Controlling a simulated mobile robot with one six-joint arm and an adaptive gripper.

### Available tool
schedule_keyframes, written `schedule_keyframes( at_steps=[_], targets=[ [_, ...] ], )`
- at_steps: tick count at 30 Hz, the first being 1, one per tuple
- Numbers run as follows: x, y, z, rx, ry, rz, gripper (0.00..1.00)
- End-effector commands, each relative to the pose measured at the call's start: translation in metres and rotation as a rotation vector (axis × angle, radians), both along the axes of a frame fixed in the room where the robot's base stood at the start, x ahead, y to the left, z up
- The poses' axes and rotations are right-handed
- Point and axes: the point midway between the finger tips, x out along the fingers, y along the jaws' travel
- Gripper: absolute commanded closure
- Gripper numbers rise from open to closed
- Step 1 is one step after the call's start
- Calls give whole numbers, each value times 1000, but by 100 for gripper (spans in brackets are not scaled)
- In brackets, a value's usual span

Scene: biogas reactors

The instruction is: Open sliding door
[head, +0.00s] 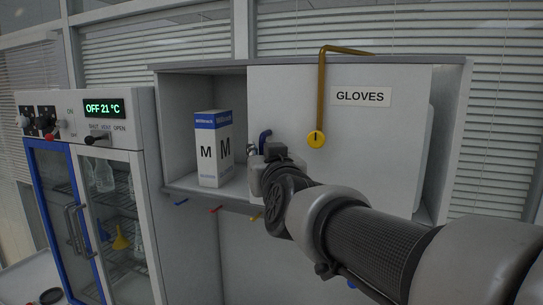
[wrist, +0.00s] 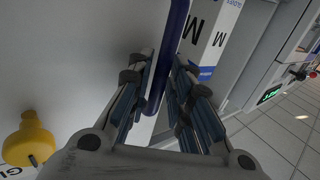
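The white sliding door (head: 385,150), labelled GLOVES, covers the middle and right of a grey wall cabinet (head: 185,82). The cabinet's left part is uncovered. A dark blue handle (head: 264,138) stands at the door's left edge; it also shows in the wrist view (wrist: 176,30). My gripper (head: 262,160) is at this handle. In the wrist view, my gripper (wrist: 163,75) has its fingers on both sides of the blue bar, with a gap visible on the right side. The fingers look open around it. My arm hides the door's lower part in the head view.
A white and blue box (head: 213,148) marked M stands in the uncovered left part. A yellow bent bar with a round end (head: 316,139) hangs in front of the door; its yellow knob (wrist: 30,140) shows in the wrist view. A glass-fronted incubator (head: 90,190) stands left.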

Motion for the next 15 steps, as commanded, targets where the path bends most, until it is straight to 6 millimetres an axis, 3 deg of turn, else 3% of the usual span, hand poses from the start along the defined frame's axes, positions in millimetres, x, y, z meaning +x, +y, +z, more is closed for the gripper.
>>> schedule_keyframes(
  at_steps=[7,15],
  targets=[
    [-16,-4,2,2,-3,0,81],
    [-72,-17,2,2,-4,2,81]
  ],
)
